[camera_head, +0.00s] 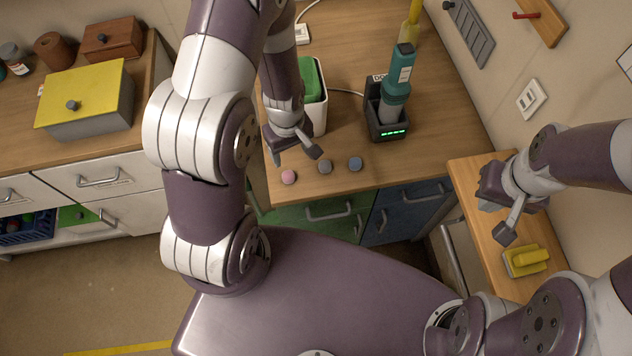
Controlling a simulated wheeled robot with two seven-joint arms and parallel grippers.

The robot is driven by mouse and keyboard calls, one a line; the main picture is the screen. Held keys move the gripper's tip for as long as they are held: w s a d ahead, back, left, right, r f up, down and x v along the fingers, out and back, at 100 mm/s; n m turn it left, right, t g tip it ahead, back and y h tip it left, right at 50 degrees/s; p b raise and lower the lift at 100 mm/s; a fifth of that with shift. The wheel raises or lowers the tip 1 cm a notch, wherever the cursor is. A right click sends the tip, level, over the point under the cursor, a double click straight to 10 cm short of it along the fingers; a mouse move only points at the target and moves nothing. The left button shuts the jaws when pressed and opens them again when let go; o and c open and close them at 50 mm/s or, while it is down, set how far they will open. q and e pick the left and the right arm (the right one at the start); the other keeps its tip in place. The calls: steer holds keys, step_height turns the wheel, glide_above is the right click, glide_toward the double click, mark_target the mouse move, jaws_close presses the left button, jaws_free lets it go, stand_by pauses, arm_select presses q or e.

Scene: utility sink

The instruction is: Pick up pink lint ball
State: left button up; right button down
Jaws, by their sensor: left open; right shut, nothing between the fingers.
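The pink lint ball (288,177) lies on the wooden counter near its front edge, at the left end of a row. A grey ball (325,167) and a blue ball (355,163) lie to its right. My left gripper (296,156) is open and empty, just behind and above the pink ball, pointing down. The gap between its fingertips and the ball is hard to judge. My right gripper (499,221) is shut and empty over the wooden ledge at the right.
A white bin with a green lid (312,85) stands behind my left gripper. A teal handheld device (399,80) stands in a dark charger (384,122). A yellow brush (527,258) lies on the right ledge (475,170). The counter front right of the balls is clear.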

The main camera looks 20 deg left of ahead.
mark_target(287, 174)
arm_select(q)
steer(key=shift+n, duration=0.4)
steer(key=a+f, duration=0.3)
steer(key=f, duration=0.2)
steer(key=shift+a, duration=0.35)
steer(key=shift+w+f+b, duration=0.25)
steer(key=shift+f+b, duration=0.25)
steer(key=shift+f, duration=0.4)
steer(key=d+f, duration=0.1)
steer(key=d+f+b, duration=0.1)
steer(key=f, duration=0.1)
steer(key=shift+b, duration=0.3)
steer(key=f, duration=0.2)
steer(key=shift+s+a+f+b, duration=0.2)
steer(key=shift+s+f+b, duration=0.1)
steer(key=shift+b, duration=0.05)
steer(key=shift+a+f, duration=0.15)
steer(key=shift+f, duration=0.2)
steer(key=shift+w, duration=0.15)
steer(key=shift+d, duration=0.3)
steer(key=shift+c, duration=1.2)
steer(key=c, duration=0.9)
steer(key=shift+a, duration=0.15)
arm_select(e)
steer(key=a+f, duration=0.2)
steer(key=a, duration=0.1)
steer(key=shift+f, duration=0.4)
